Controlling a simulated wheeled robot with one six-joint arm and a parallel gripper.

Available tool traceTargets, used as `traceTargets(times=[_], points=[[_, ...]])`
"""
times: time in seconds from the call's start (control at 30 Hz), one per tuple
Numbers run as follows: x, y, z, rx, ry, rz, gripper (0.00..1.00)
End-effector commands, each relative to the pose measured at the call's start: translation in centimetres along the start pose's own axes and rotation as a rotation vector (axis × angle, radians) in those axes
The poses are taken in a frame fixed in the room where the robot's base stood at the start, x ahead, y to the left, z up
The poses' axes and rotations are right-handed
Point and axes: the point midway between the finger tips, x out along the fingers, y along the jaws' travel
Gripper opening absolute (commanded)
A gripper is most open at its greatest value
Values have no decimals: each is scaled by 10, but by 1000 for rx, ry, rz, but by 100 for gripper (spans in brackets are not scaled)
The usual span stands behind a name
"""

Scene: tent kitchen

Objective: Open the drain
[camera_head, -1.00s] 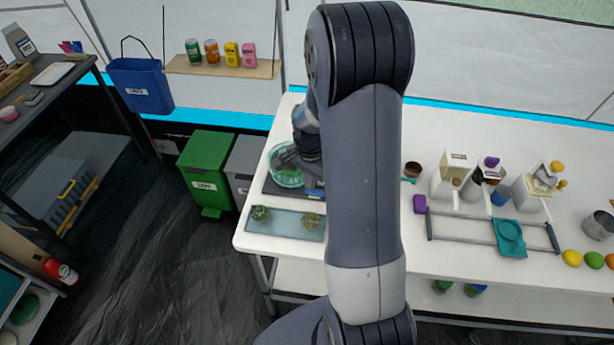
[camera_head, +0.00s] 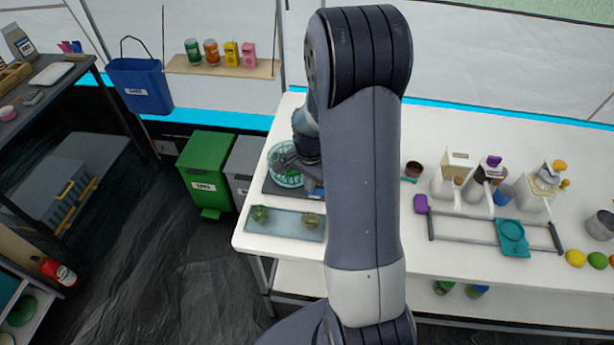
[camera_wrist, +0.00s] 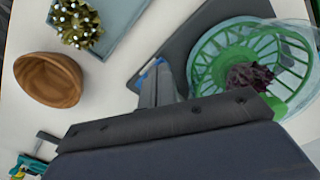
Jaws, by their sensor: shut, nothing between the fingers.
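A green slotted basket (camera_wrist: 204,62) sits in a clear bowl (camera_wrist: 300,52) on a dark base (camera_wrist: 178,32), with a dark red leafy thing (camera_wrist: 250,76) in it. In the head view the basket (camera_head: 287,178) shows at the left end of the counter, partly behind my arm. My gripper (camera_wrist: 157,80) is shut and empty beside the basket's left side in the wrist view, over the dark base's edge. A small blue part (camera_wrist: 143,76) shows by the fingertips, partly hidden by them. I cannot tell which part is the drain, nor whether the fingers touch the blue part.
A teal tray (camera_wrist: 122,25) with spiky green plants lies near the base. A wooden bowl (camera_wrist: 48,80) stands beside it on the white counter. Dispensers (camera_head: 490,190) and a handled frame (camera_head: 465,240) stand further right. A green bin (camera_head: 207,165) stands left of the counter.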

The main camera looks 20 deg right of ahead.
Motion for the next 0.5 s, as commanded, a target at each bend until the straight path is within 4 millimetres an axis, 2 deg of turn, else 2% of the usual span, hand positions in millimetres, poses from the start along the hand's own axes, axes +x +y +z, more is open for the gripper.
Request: traceTargets(times=[0.23, 0.5], points=[[0, 0, 0, 0, 0, 1, 0], [-21, 0, 0, 0, 0, 0, 0]])
